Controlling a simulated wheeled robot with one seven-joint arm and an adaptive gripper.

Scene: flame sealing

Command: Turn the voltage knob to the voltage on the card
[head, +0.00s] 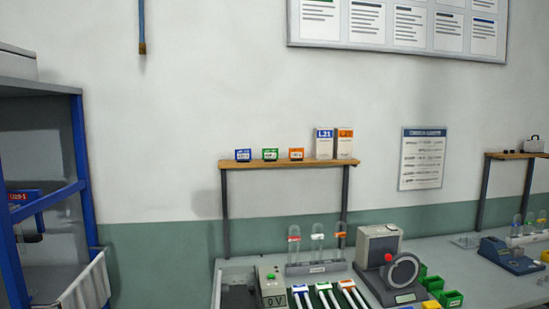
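A beige box (268,279) with a green button or knob on top stands at the front of the bench. A small display (274,301) on it reads "0 V". I cannot make out for sure which part is the voltage knob. Three small cards stand on the wall shelf: a blue one (243,155), a green one (270,155) and an orange one (297,154). Their print is too small to read, and I cannot tell which card gives the voltage. My gripper is not in view.
The bench (470,288) carries a tube rack (316,267) and a grey machine (378,250) with a ring and red knob. Two boxes (324,144), one marked L21, stand on the shelf (283,164). A blue-framed rack (82,170) stands left.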

